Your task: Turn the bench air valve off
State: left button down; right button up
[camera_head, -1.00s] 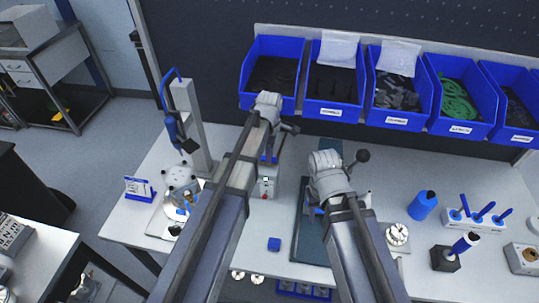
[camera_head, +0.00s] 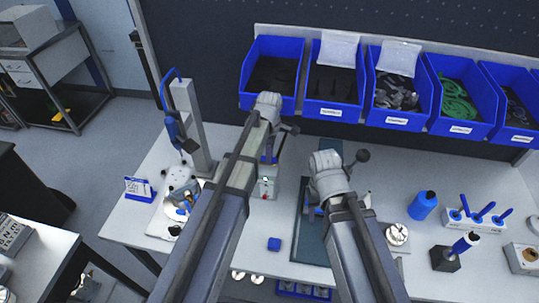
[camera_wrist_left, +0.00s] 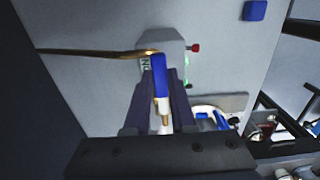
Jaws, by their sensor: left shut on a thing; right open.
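The bench air valve is a grey block (camera_head: 268,186) on the bench, below my left wrist in the head view. In the left wrist view its grey body (camera_wrist_left: 163,42) has lettering, partly covered, and a brass-coloured pipe (camera_wrist_left: 100,52) at its left. A blue lever handle (camera_wrist_left: 160,75) stands between the fingers of my left gripper (camera_wrist_left: 162,90), which is shut on it. The left fingers are mostly hidden by the arm in the head view. My right gripper (camera_head: 314,208) is open over a dark mat, partly hidden by its own wrist.
Blue bins (camera_head: 335,88) line the back. A dark mat (camera_head: 312,248) lies under the right gripper. A small blue block (camera_head: 274,244) lies near the front edge. A blue bottle (camera_head: 423,205) stands to the right. A fixture with a white disc (camera_head: 180,178) is to the left.

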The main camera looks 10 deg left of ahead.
pick_arm(q)
jog(key=shift+s, duration=0.1)
dwell(0.3)
jog(key=m, duration=0.1)
jog(key=s+m, duration=0.1)
jog(key=m, duration=0.1)
jog(key=s+m, duration=0.1)
jog(key=shift+s+a, duration=0.15)
jog(key=shift+a, duration=0.1)
jog(key=s+a+m, duration=0.3)
jog(key=a+m, duration=0.2)
jog(key=m, duration=0.9)
jog(key=shift+s+a, duration=0.35)
jog(key=c, duration=0.7)
grip_release()
jog(key=shift+c, duration=0.2)
